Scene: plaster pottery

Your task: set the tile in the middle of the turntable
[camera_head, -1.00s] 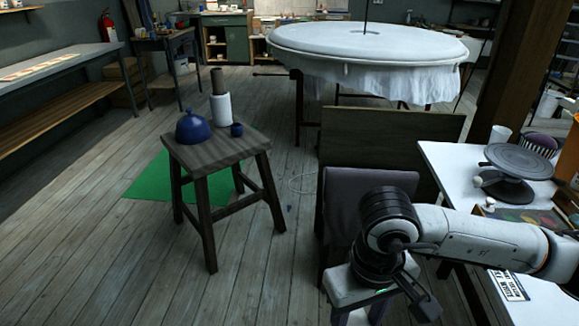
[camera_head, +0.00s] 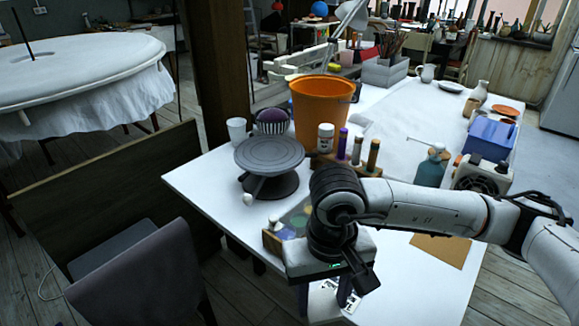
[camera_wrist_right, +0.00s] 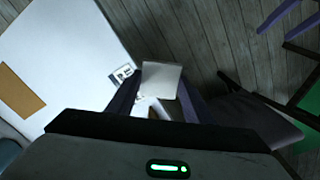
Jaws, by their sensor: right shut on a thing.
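The turntable (camera_head: 270,153) is a grey round disc on a dark base, standing on the left part of the white table in the head view. Its top is bare. My right gripper (camera_head: 330,300) is in front of the turntable, lower in the picture, by the table's front edge. In the right wrist view its fingers are shut on a pale, flat, square tile (camera_wrist_right: 162,80). In the head view the gripper body mostly hides the tile. The turntable does not show in the wrist view. My left gripper is out of view.
On the white table (camera_head: 215,185), an orange bucket (camera_head: 320,108), a white cup (camera_head: 236,131) and a striped purple pot (camera_head: 272,122) stand around the turntable. A paint box (camera_head: 290,228) sits before it. Bottles (camera_head: 357,150) stand right of it. A chair (camera_head: 150,275) is at lower left.

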